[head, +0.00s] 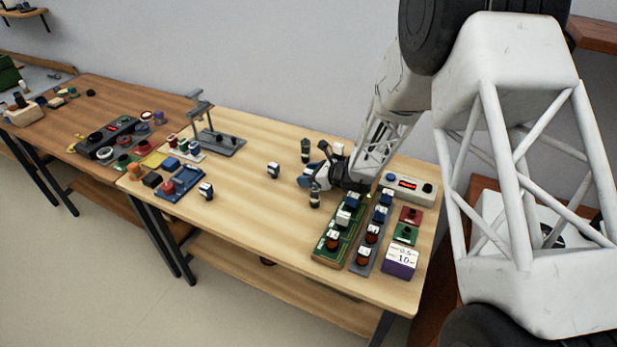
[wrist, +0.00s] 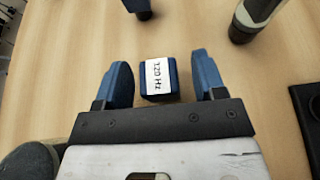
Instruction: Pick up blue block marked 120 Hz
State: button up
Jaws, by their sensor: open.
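The blue block marked 120 Hz (wrist: 172,93) has a white label on its upper face and rests on the wooden table. In the wrist view it lies between the two blue fingers of my gripper (wrist: 162,68). The gripper is open, with a narrow gap at the left finger and a wider one at the right. In the head view my gripper (head: 312,178) is low over the middle of the table, and I cannot clearly tell the block from the blue fingers there.
A blue-and-white block (head: 273,170) stands left of my gripper. A dark-and-light cylinder (wrist: 246,20) stands beyond the right finger. A green board (head: 325,258) and a grey strip (head: 359,268) with several parts lie nearer, to the right. The table's front middle is clear.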

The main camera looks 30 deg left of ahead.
aim_at(309, 171)
dwell(0.5)
jog(key=c, duration=1.1)
jog(key=shift+r, duration=5)
